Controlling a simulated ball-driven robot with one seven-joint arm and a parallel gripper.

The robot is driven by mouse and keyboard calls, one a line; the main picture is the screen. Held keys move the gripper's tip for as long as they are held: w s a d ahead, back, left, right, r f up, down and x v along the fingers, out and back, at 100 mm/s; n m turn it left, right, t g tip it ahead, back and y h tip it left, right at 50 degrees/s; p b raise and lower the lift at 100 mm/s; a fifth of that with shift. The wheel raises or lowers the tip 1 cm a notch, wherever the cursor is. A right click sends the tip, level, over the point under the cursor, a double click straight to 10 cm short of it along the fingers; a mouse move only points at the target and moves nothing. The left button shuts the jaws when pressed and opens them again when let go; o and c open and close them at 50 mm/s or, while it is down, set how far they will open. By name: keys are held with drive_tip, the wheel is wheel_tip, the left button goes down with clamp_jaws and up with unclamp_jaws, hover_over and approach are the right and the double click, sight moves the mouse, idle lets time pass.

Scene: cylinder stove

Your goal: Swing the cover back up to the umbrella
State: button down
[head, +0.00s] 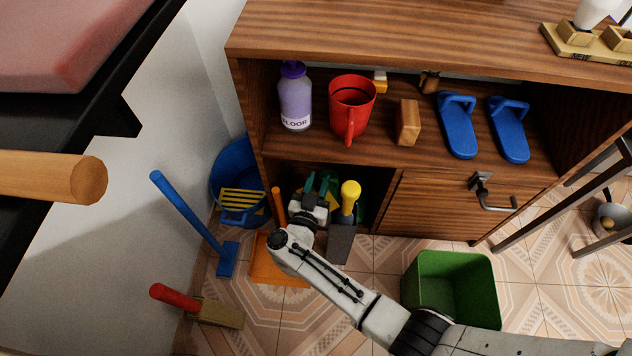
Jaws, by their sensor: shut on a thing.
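My gripper (316,186) reaches into the open lower left compartment of the wooden cabinet (420,33). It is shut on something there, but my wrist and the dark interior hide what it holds. Green and yellow shapes show around the gripper's end; I cannot tell fingers from objects there. I cannot make out a cover or an umbrella with certainty. A wooden front panel (440,205) with a metal handle (487,192) closes the compartment to the right.
Close to my gripper stand an orange dustpan-like thing (275,268) and a grey block with a yellow handle (342,243). A blue-handled tool (190,213), a blue bucket (232,165) and a red-handled brush (212,313) are left. A green bin (450,285) is right.

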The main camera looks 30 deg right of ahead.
drive_tip(key=shift+w+r, duration=0.2)
drive_tip(key=shift+r, duration=0.25)
drive_tip(key=c, duration=1.1)
unclamp_jaws()
drive_tip(key=shift+d, duration=0.1)
drive_tip(key=shift+o, duration=0.8)
drive_tip(key=shift+s+f, duration=0.15)
drive_tip(key=shift+f, duration=0.1)
drive_tip(key=p+v, duration=0.2)
drive_tip(key=v, duration=0.8)
drive_tip(key=shift+s+a, duration=0.25)
drive_tip(key=shift+a, duration=0.1)
